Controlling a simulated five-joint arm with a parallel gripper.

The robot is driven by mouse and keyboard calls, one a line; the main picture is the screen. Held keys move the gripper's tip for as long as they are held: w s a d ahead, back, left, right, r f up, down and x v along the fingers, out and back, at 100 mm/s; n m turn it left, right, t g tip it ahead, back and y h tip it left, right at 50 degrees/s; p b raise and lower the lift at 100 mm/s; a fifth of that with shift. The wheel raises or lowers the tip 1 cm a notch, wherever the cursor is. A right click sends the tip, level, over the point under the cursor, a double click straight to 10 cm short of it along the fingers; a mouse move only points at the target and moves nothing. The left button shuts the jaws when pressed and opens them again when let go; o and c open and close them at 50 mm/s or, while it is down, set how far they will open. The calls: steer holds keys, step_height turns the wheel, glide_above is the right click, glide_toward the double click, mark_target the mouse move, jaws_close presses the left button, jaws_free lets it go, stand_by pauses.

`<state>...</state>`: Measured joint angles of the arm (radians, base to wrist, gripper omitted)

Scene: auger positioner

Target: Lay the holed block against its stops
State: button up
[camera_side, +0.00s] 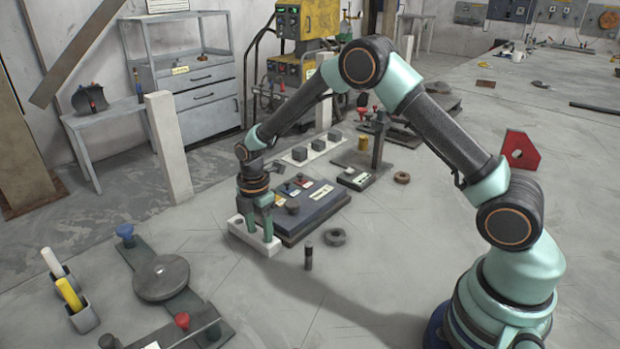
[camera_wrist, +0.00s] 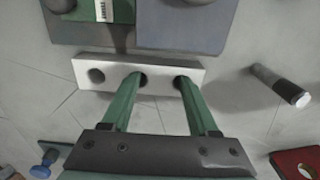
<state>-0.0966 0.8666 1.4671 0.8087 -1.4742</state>
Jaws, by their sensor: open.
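The holed block, a pale bar with dark round holes, lies on the floor beside the dark fixture plate in the side view (camera_side: 240,231); it also shows in the wrist view (camera_wrist: 112,67). My gripper (camera_side: 260,236) points down over the block. In the wrist view its two green fingers (camera_wrist: 158,78) are apart, their tips overlapping the block near two of its holes. I cannot tell whether the tips touch it or enter the holes. The block's far long side lies close along the plate edge (camera_wrist: 185,45). I cannot make out which parts are its stops.
The dark plate (camera_side: 318,212) carries small coloured parts. A short dark pin (camera_side: 308,257) and a ring (camera_side: 335,237) stand to the right. A round disc on a clamp base (camera_side: 161,278) lies to the left. Floor in front of the block is clear.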

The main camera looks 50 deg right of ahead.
step_height(320, 180, up, 12)
step_height(320, 180, up, 7)
steer(key=m+t, duration=0.1)
steer(key=m, duration=0.3)
glide_above(260, 235)
steer(key=s+d, duration=0.2)
steer(key=s, duration=0.2)
steer(key=s+d+r+m+t, duration=0.1)
steer(key=s+r+m+t, duration=0.1)
steer(key=s+m, duration=0.5)
steer(key=s+d+r+m+t, duration=0.1)
steer(key=s+r+m+t, duration=0.1)
steer(key=s+m, duration=0.5)
steer(key=shift+s+d+r+t, duration=0.35)
steer(key=shift+s+r, duration=0.25)
steer(key=shift+s, duration=0.3)
